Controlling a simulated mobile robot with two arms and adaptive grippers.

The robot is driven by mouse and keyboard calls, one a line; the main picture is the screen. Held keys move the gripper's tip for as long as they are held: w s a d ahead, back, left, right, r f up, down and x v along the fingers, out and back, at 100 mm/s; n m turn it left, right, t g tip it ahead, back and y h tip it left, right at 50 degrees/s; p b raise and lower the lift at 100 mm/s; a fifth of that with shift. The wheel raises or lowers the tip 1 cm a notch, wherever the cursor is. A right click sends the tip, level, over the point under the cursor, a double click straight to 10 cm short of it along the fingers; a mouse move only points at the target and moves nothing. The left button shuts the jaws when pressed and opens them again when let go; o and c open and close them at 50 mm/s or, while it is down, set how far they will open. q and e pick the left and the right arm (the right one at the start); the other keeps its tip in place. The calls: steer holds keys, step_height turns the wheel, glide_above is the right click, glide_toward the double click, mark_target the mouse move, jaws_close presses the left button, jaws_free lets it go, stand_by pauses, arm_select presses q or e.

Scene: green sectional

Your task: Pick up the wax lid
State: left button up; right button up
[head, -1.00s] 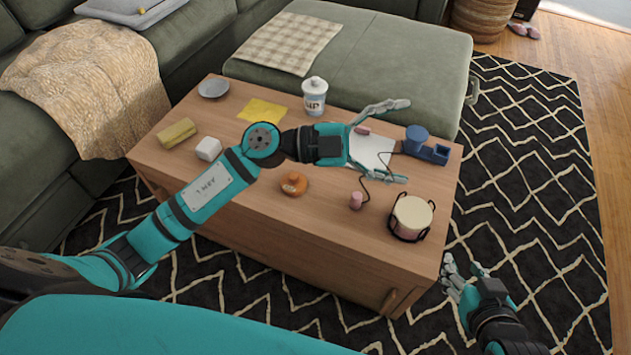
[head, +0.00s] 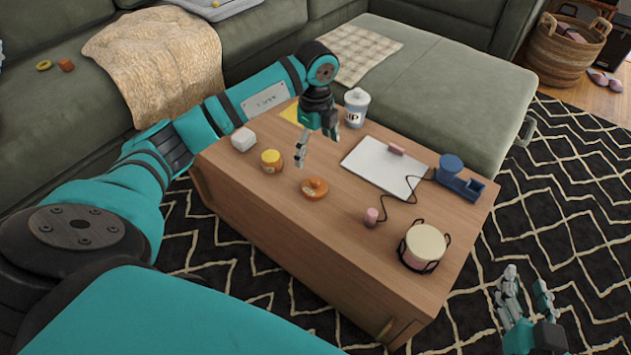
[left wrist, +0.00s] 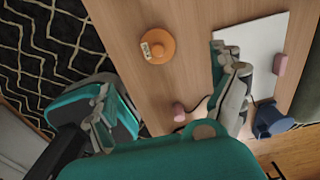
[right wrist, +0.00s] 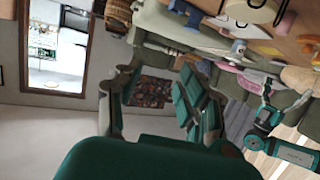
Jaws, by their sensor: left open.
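The wax lid looks like a round orange lid with a small knob and a pale label (head: 315,188). It lies flat on the wooden coffee table (head: 290,235), and it also shows in the left wrist view (left wrist: 157,45). My left gripper (head: 315,150) is open and empty, fingers pointing down, above the table just behind the lid and not touching it. In the left wrist view its fingers (left wrist: 170,90) are wide apart, with the lid beyond them. My right gripper (head: 526,284) is open and empty, beyond the table's right end.

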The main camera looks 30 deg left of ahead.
mark_target(316, 180)
arm_select(q)
step_height(316, 180, down, 7)
steer(key=shift+b, duration=1)
steer(key=shift+f, duration=0.2)
steer(key=shift+s+d+f, duration=0.1)
steer(key=shift+f, duration=0.15)
step_height(316, 180, down, 5)
steer(key=shift+s+d+r+b, duration=0.1)
steer(key=shift+s+r+b, duration=0.1)
steer(key=shift+b, duration=1)
arm_select(e)
steer(key=s+r+t+y, duration=0.2)
steer(key=r+t, duration=0.4)
steer(key=r, duration=0.2)
steer(key=s+a+r+t+y, duration=0.1)
steer(key=s+r+t+y, duration=0.1)
steer(key=r+t, duration=0.4)
step_height(316, 180, up, 4)
steer(key=shift+s+f+y, duration=0.2)
steer(key=shift+s+y, duration=0.1)
steer(key=shift+s, duration=0.05)
arm_select(q)
steer(key=shift+c, duration=0.3)
arm_select(e)
steer(key=shift+a, duration=0.1)
arm_select(q)
steer(key=c, duration=1)
steer(key=shift+r, duration=0.1)
